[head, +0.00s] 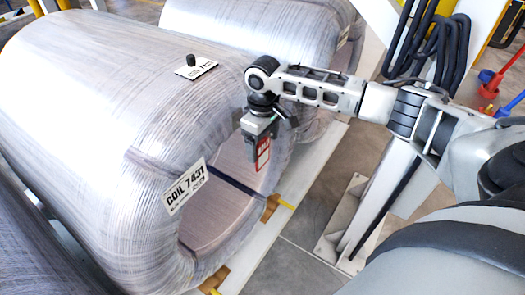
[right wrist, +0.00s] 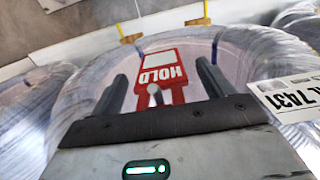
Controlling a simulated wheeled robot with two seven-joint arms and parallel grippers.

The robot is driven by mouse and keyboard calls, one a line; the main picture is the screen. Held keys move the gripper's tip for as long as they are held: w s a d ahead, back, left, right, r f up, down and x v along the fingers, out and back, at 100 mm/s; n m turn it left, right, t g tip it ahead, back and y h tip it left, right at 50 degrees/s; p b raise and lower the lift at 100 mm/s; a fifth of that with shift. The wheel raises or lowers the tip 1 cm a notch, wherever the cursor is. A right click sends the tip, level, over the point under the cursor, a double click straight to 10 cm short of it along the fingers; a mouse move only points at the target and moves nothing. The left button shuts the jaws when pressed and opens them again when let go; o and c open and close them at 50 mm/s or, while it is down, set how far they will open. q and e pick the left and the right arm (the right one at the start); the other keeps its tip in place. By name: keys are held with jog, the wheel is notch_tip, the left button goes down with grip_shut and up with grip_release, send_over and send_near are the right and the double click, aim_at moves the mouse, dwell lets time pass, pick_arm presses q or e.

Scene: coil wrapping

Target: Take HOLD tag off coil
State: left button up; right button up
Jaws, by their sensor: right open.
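The HOLD tag (head: 263,154) is red and white and hangs at the end face of the large wrapped coil (head: 90,95). My right gripper (head: 263,128) is right above the tag in the head view, its fingers pointing down. In the right wrist view the HOLD tag (right wrist: 161,78) shows upside down between the two dark fingers of my right gripper (right wrist: 162,75). There is a gap on both sides, so the gripper is open and holds nothing. A small grey peg or knob shows at the tag's near end. My left gripper is out of view.
A white COIL 7431 label (head: 186,186) is on the coil's end edge, and another label with a black knob (head: 191,61) is on top. A second wrapped coil (head: 265,25) stands behind. A white beam (head: 300,190) and yellow-ended strips run along the floor.

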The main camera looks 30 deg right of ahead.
jog(key=shift+f, duration=0.2)
jog(key=c, duration=1.1)
jog(key=shift+o, duration=0.2)
jog(key=shift+r, duration=0.1)
